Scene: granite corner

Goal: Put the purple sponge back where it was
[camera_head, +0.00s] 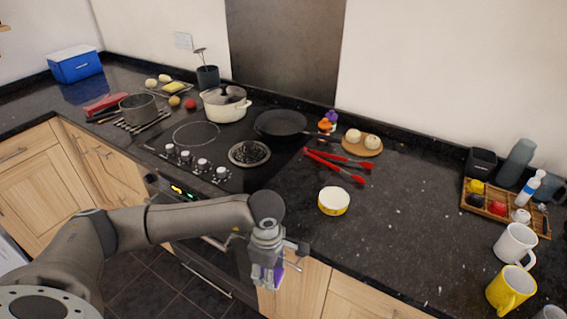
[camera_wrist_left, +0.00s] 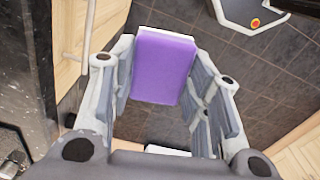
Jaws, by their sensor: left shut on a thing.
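The purple sponge (camera_wrist_left: 163,68) is a block with a pale layer along its far edge. My left gripper (camera_wrist_left: 163,82) is shut on it, with a finger on either side in the left wrist view. In the head view my left gripper (camera_head: 267,280) hangs in front of the counter's front edge, fingers down, and only a sliver of the purple sponge (camera_head: 280,274) shows between the fingers. The sponge is over the floor, clear of the countertop. My right gripper is in neither view.
A yellow-and-white bowl (camera_head: 334,201) and red tongs (camera_head: 340,162) are on the dark countertop (camera_head: 400,240). A wooden tray (camera_head: 520,224) with small items and mugs (camera_head: 515,245) stand at right. The stove (camera_head: 205,150) with pots is left. Bare counter lies between bowl and mugs.

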